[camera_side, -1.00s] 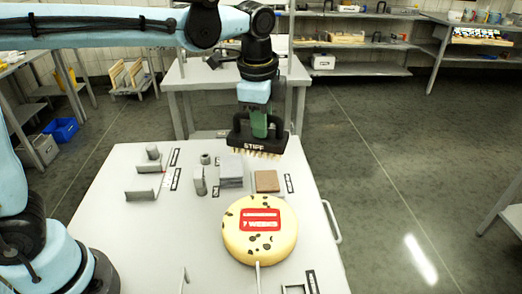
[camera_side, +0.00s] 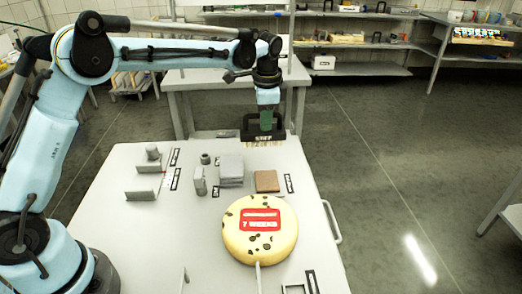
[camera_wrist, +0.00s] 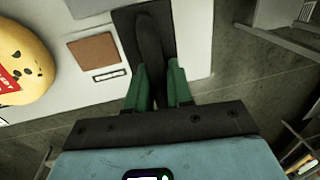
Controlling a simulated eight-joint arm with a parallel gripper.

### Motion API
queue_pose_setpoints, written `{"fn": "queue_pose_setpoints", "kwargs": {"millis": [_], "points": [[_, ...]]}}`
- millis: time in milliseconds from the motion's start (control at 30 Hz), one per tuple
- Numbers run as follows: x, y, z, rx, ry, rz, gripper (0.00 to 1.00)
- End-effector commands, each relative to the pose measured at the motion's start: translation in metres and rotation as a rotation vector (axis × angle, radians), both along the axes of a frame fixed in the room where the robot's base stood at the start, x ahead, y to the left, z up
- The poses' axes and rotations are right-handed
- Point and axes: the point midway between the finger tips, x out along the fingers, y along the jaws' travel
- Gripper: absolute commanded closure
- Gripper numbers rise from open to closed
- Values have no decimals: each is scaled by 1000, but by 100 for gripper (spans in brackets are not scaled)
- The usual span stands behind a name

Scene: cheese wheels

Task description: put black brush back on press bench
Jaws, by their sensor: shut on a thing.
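A black brush (camera_side: 254,133) with pale bristles and white lettering on its block hangs from my gripper (camera_side: 266,120). The gripper's green fingers are shut on its handle. In the side view the brush is near the far edge of the white table, behind the brown square block (camera_side: 267,181). In the wrist view the black brush (camera_wrist: 128,20) lies between the green fingers (camera_wrist: 158,80) and reaches over the table's edge. A bench (camera_side: 190,78) stands beyond the table; I cannot tell whether it is the press bench.
A yellow cheese wheel (camera_side: 245,240) with dark spots and a red label sits on the white table (camera_side: 120,235). Grey blocks (camera_side: 231,168) and brackets (camera_side: 140,194) stand behind it. Shelves (camera_side: 350,70) line the back wall.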

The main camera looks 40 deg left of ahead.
Motion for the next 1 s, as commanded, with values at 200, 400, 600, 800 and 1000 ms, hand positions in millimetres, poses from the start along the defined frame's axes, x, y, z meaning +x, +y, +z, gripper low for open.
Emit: {"fn": "queue_pose_setpoints", "kwargs": {"millis": [200, 400, 600, 800, 1000], "points": [[16, 31, -21, 0, 0, 1, 100], [19, 37, -32, 0, 1, -2, 100], [19, 36, -59, 0, 0, -2, 100], [19, 36, -65, 0, 0, -2, 100], [19, 36, -66, 0, 0, -2, 100]]}}
